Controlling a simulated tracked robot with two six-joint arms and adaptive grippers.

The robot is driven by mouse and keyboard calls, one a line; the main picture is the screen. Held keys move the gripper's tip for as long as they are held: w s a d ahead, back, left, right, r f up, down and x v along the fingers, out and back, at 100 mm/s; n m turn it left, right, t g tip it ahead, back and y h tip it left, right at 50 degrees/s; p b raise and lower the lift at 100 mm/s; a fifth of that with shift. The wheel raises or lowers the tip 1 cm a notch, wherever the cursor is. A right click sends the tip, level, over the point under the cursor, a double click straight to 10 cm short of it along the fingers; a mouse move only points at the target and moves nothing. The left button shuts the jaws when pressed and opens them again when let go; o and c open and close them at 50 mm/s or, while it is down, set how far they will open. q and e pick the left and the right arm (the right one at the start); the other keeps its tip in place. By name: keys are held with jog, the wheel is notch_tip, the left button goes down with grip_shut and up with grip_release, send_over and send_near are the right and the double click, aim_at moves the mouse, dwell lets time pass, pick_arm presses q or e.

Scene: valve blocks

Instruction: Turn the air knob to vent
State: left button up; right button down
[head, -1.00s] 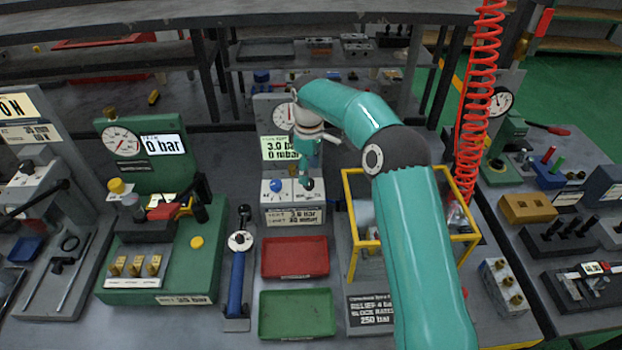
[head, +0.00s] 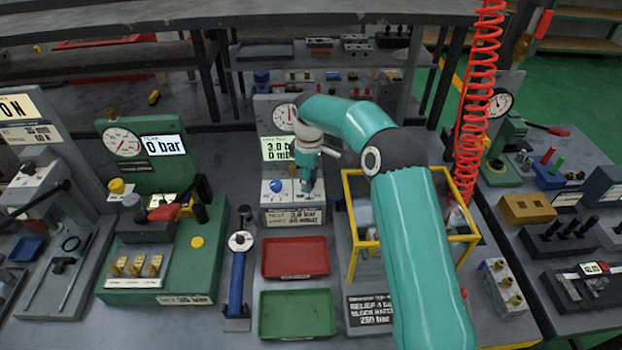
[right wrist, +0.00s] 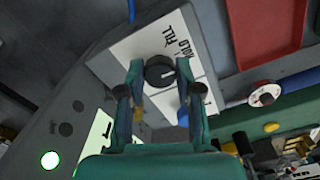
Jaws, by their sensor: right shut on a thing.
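The black air knob (right wrist: 159,71) sits on a white label panel (right wrist: 140,42) in the right wrist view. Printed words, FILL and HOLD, show beside it. A pale pointer mark on the knob faces the right of the picture; any vent label is hidden or unreadable. My right gripper (right wrist: 160,82) is shut on the knob, one finger on each side. In the head view my right gripper (head: 307,186) reaches down to the front of the small grey test unit (head: 293,216) and covers the knob. My left gripper is not in view.
A blue knob (head: 277,186) sits just left of my gripper on the same panel. A red tray (head: 295,257) and a green tray (head: 297,314) lie in front. A yellow frame (head: 352,235) stands close to my right arm. A green gauge stand (head: 205,250) is at left.

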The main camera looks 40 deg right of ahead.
jog(key=shift+d, duration=0.1)
jog(key=shift+m, duration=0.4)
jog(key=m, duration=0.3)
jog(key=shift+m, duration=0.3)
jog(key=shift+m+b, duration=0.4)
jog(key=shift+m, duration=1.9)
jog(key=c, duration=0.8)
grip_release()
jog(key=shift+o, duration=0.2)
jog(key=shift+r, duration=0.15)
